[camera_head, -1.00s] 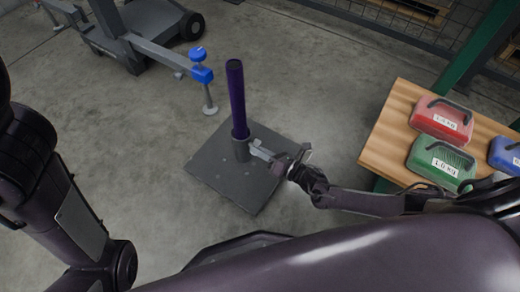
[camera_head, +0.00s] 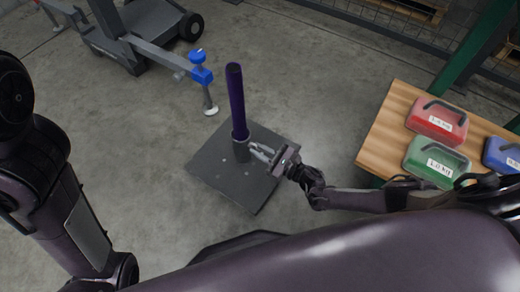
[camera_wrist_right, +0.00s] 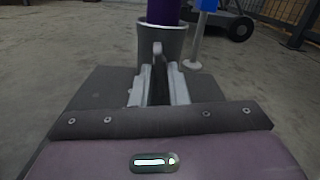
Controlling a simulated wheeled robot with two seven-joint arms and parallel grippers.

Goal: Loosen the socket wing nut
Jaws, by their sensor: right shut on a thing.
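A purple post (camera_head: 236,98) stands upright in a grey socket (camera_head: 240,150) on a dark square base plate (camera_head: 215,172) on the floor. In the right wrist view the post (camera_wrist_right: 163,11) rises out of the socket (camera_wrist_right: 174,42). The wing nut (camera_wrist_right: 157,58) shows as a small grey upright piece at the socket's near side, between the fingertips. My right gripper (camera_head: 262,152) reaches in from the right at the socket's side; in its wrist view the gripper (camera_wrist_right: 158,85) is shut on the wing nut. My left gripper is out of view; only my left arm shows.
A wooden table (camera_head: 386,130) at the right holds a red weight (camera_head: 436,120), a green weight (camera_head: 436,160) and a blue one (camera_head: 502,153). A grey wheeled frame with a blue-knobbed foot (camera_head: 201,74) stands behind left. The floor around the plate is clear.

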